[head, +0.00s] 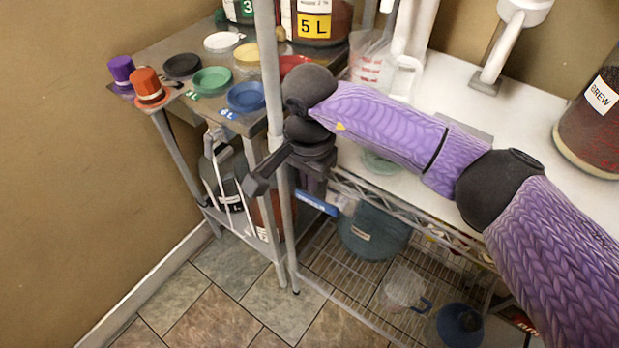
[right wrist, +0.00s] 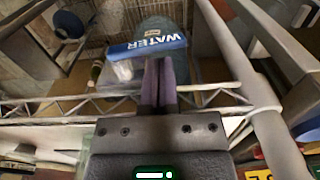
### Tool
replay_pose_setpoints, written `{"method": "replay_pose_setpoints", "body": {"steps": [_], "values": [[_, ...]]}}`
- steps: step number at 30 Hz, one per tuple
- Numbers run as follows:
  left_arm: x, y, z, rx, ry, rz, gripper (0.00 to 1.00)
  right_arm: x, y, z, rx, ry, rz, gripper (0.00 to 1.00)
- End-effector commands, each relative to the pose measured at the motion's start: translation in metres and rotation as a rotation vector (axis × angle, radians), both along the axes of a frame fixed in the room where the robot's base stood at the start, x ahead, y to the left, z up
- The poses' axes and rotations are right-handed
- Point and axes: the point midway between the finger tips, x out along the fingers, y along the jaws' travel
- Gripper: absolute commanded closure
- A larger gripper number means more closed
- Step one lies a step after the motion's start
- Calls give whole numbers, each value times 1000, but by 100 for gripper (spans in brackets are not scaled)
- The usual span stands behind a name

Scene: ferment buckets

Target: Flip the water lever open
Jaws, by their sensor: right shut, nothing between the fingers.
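The water lever is a blue handle with white WATER lettering. It shows in the right wrist view (right wrist: 146,46), just beyond my fingertips, and as a small blue strip in the head view (head: 317,203), low beside the grey post. My right gripper (head: 314,190) points down next to it. In the right wrist view its purple fingers (right wrist: 158,72) are together with nothing between them. The fingertips overlap the lower edge of the lever in the picture; I cannot tell whether they touch it. The lever's mounting is not clear. My left gripper is not in view.
A grey post (head: 277,150) stands close to my right gripper. A metal side table (head: 150,60) holds coloured lids and hats at the left. A white counter (head: 520,130) is at the right, above a wire shelf (head: 325,255) with several containers.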

Motion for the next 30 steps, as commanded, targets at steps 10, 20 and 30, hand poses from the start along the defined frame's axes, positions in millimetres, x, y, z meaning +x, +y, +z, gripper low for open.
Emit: {"method": "replay_pose_setpoints", "body": {"steps": [10,20,30], "values": [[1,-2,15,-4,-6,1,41,-2,1,21,0,-3,-1,100],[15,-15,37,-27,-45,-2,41,-2,9,97,0,-4,-6,100],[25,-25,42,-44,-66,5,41,2,14,138,0,0,-7,100]]}}
